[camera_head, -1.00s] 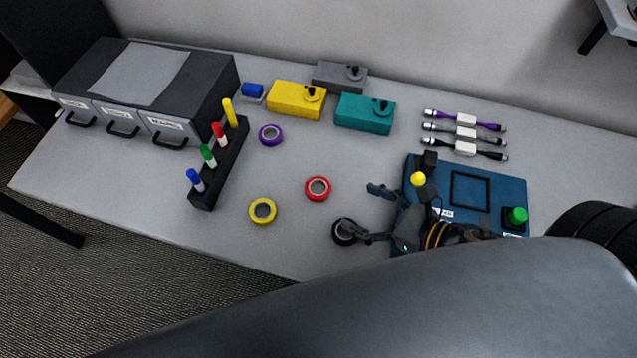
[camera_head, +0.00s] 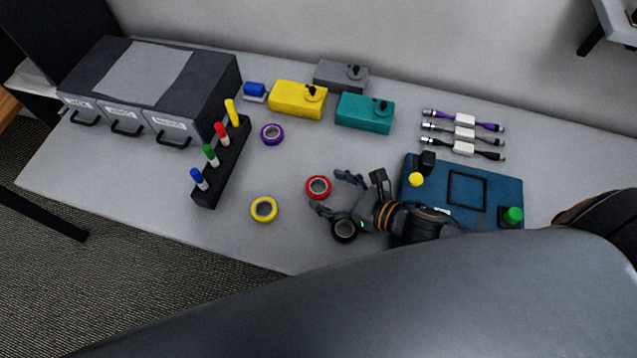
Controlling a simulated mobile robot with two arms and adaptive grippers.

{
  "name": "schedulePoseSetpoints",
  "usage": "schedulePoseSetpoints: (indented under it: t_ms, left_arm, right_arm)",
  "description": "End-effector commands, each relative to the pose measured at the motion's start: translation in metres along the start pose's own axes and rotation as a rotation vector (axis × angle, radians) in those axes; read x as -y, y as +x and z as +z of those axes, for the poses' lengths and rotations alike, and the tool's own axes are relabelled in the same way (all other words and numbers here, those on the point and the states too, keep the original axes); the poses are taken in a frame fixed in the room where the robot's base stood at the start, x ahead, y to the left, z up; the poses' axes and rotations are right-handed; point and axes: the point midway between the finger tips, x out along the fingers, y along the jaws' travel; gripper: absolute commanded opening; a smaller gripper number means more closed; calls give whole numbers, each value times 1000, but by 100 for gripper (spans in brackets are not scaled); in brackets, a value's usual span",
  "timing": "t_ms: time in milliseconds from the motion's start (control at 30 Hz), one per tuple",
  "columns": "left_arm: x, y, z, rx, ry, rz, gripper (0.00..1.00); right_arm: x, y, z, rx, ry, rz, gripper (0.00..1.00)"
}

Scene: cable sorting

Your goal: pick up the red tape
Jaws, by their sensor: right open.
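The red tape (camera_head: 318,197) is a small ring lying flat on the grey table, near the middle of the head view. My right gripper (camera_head: 326,192) is open, its fingers pointing left toward the red tape. One finger shows near the right of the tape and the other just below it; I cannot tell whether they touch it or how high they are. A black tape (camera_head: 344,236) lies just below the gripper, partly covered by it. My left gripper is not in the picture.
A yellow tape (camera_head: 264,220) and a purple tape (camera_head: 272,143) lie to the left. A black marker rack (camera_head: 222,165) stands further left, before a drawer unit (camera_head: 205,100). A blue board (camera_head: 505,190) lies right. Yellow (camera_head: 290,100) and teal (camera_head: 358,112) boxes stand behind. Table between is clear.

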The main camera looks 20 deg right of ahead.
Motion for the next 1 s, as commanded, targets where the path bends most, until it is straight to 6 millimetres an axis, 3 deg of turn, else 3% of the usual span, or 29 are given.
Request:
schedulePoseSetpoints:
  t_ms: [200,433,700,1000]
  left_arm:
    - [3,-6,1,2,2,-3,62]
    - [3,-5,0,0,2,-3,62]
    - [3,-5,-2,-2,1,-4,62]
    - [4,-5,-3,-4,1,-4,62]
  right_arm:
    - [0,19,1,0,1,0,77]
    - [-1,20,0,0,1,1,77]
    - [0,20,0,-1,1,0,24]
    - [0,20,0,0,0,0,23]
